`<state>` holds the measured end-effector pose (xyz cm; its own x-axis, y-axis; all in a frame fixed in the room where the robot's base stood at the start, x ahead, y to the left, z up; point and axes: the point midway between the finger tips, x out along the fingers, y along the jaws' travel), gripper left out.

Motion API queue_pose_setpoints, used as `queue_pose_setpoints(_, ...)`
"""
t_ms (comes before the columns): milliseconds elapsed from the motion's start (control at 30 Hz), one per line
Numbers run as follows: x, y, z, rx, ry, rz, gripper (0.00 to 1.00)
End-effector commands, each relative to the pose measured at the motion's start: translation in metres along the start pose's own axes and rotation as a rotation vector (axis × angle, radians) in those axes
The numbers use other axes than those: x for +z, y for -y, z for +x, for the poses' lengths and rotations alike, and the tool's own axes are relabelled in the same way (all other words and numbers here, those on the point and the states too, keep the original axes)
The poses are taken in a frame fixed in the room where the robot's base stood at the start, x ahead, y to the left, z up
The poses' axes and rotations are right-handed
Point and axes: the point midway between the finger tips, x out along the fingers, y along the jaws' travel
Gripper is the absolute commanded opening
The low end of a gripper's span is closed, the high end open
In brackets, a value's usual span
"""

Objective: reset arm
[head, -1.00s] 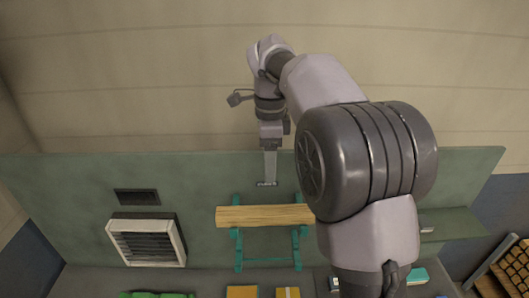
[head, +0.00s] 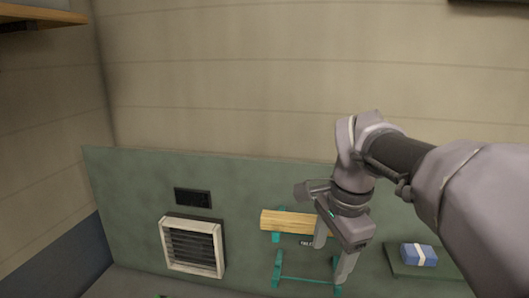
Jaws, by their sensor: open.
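My gripper (head: 332,262) hangs at the right of the head view with its two fingers apart and nothing seen between them. It points down, in front of a wooden beam (head: 283,222) that rests on a teal stand (head: 305,280). The gripper and wrist hide the right part of the beam and part of the stand. I cannot tell how far the fingers are from the beam.
A white-framed louvred vent (head: 192,247) and a dark panel (head: 192,198) are at the left on a green board (head: 135,215). A blue block with a pale band (head: 418,255) lies on a green ledge at right. A wooden shelf edge (head: 40,16) is at upper left.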

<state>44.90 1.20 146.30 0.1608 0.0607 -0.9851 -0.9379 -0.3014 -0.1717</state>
Motion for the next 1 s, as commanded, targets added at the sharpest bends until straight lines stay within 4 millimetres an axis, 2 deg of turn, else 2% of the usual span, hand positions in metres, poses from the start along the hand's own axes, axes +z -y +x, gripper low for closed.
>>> queue_pose_setpoints(33, 0.006, -0.02, 0.031, -0.026, 0.0, -0.06, 0.66)
queue_pose_setpoints(67, 0.011, -0.031, 0.042, -0.044, -0.001, -0.106, 0.66)
queue_pose_setpoints(167, 0.029, -0.079, 0.096, -0.119, -0.013, -0.291, 0.66)
queue_pose_setpoints(300, 0.057, -0.157, 0.193, -0.239, -0.066, -0.585, 0.66)
queue_pose_setpoints(400, 0.07, -0.195, 0.246, -0.301, -0.114, -0.74, 0.66)
queue_pose_setpoints(433, 0.073, -0.203, 0.258, -0.314, -0.126, -0.774, 0.66)
queue_pose_setpoints(500, 0.078, -0.216, 0.275, -0.335, -0.149, -0.832, 0.66)
queue_pose_setpoints(567, 0.079, -0.222, 0.282, -0.344, -0.16, -0.86, 0.66)
queue_pose_setpoints(1000, 0.08, -0.223, 0.279, -0.346, -0.164, -0.872, 0.66)
